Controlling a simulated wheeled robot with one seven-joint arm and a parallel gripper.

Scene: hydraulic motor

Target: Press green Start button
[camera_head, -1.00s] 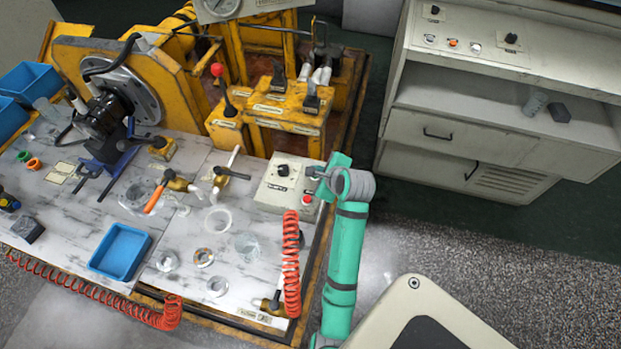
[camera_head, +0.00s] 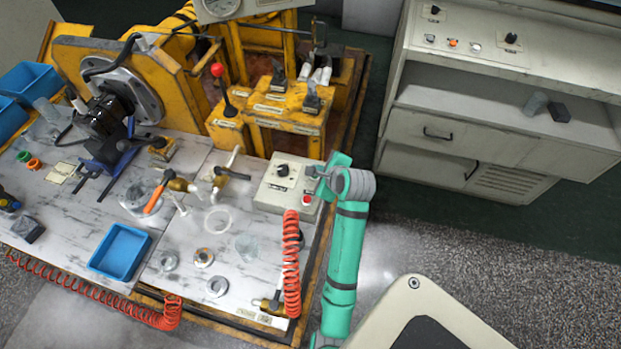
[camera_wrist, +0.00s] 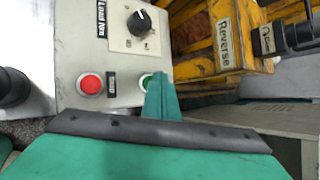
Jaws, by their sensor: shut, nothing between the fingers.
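The grey control box (camera_head: 269,190) stands at the right edge of the workbench. In the wrist view its face (camera_wrist: 115,62) carries a green button (camera_wrist: 145,80) with a pale ring, to the right of a red button (camera_wrist: 90,84). My gripper (camera_wrist: 160,82) is shut and empty. Its green fingertips overlap the right part of the green button in the wrist view and hide some of it. I cannot tell whether they touch it. In the head view my gripper (camera_head: 318,172) is at the box's right side, and the green button is not clearly visible.
A black knob (camera_wrist: 139,22) sits above the buttons on the box. A yellow block labelled Reverse (camera_wrist: 227,42) stands close to the right. A coiled red hose (camera_head: 291,262) rises in front of the box. A grey cabinet (camera_head: 480,150) stands further right.

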